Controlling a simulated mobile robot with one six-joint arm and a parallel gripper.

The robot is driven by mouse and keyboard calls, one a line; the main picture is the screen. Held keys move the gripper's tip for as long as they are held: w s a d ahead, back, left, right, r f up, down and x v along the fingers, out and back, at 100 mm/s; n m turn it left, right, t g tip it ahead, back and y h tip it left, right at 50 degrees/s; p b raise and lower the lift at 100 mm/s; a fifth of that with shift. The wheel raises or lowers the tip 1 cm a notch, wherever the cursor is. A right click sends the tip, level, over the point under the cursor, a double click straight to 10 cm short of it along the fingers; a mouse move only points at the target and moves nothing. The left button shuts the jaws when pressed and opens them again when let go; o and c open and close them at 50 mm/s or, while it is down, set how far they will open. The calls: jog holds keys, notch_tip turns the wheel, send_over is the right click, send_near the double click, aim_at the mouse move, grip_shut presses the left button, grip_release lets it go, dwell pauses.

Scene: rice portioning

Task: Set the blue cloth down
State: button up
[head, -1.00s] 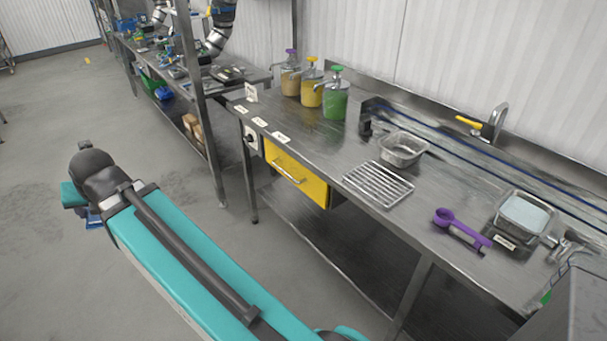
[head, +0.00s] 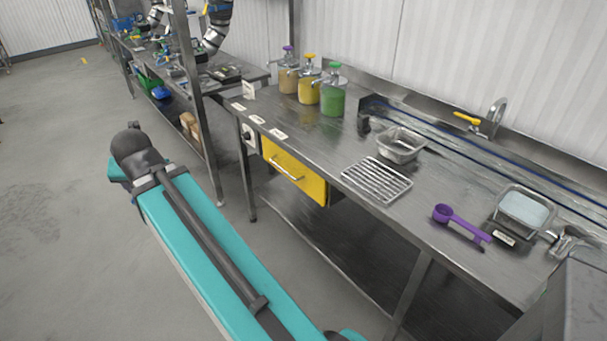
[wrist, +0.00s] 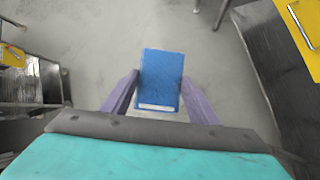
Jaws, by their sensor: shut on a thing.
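The blue cloth (wrist: 160,78) is a flat blue rectangle with a pale strip along its near edge. In the wrist view it sits between the two purple fingers of my gripper (wrist: 160,88), which is shut on it. Grey floor shows around and beyond the cloth, so it hangs in the air off the side of the table. In the head view my teal arm reaches out to the left of the steel table (head: 330,150). The gripper and cloth are hidden behind the arm there.
On the table stand several pump bottles (head: 333,95), a metal pan (head: 401,146), a wire rack (head: 377,181), a purple scoop (head: 462,222) and a filled tray (head: 523,210). A yellow drawer (head: 295,172) is in the front. Bare tabletop lies between bottles and rack.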

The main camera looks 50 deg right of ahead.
jog(key=s+d+f+m+g+h+b, duration=0.1)
jog(key=s+d+m+g, duration=0.15)
jog(key=s+d, duration=0.55)
jog(key=s+d+f+m+g+h+b, duration=0.1)
jog(key=s+d+m+h+b, duration=0.3)
jog(key=d, duration=0.7)
jog(key=s+d+f+m+g+y+p, duration=0.1)
jog(key=s+d+m, duration=0.1)
jog(key=s+d, duration=0.65)
jog(key=s+d+m+g+b, duration=0.2)
jog(key=s+d, duration=0.4)
jog(key=s, duration=0.7)
jog(key=s+d+f+m+g+y+b, duration=0.1)
jog(key=s+d+m+g, duration=0.3)
jog(key=s, duration=1)
jog(key=d+m, duration=0.2)
jog(key=shift+d+f+m+b, duration=0.25)
jog(key=shift+d+m+b, duration=0.1)
jog(key=shift+d+b, duration=0.05)
jog(key=p, duration=0.6)
send_over(374, 179)
jog(key=shift+f, duration=0.7)
